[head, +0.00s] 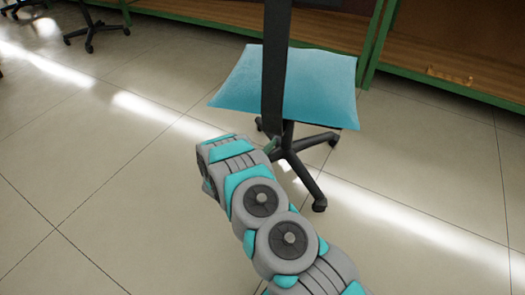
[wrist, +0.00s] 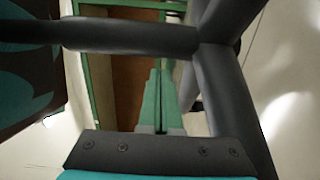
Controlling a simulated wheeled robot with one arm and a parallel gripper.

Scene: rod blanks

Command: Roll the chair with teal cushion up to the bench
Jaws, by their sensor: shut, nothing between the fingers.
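The chair with the teal cushion (head: 310,85) stands upright in the head view, on a dark star-shaped base (head: 300,165) with casters. Its dark back post crosses in front of the cushion. In the wrist view, which is turned on its side, the dark bars of its column and base (wrist: 130,36) fill much of the picture. My gripper (head: 275,146) is low beside the chair's column, below the seat. Its green fingers (wrist: 157,100) are shut together with nothing between them; I cannot tell whether they touch the chair. The bench (head: 425,80), green-framed with a brown wooden shelf, is behind the chair.
Other dark chair bases (head: 92,35) stand at the top left. A small yellowish-brown object (head: 449,75) lies on the bench's low shelf at the right. The tiled floor is clear to the left and right of my arm, with bright light streaks.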

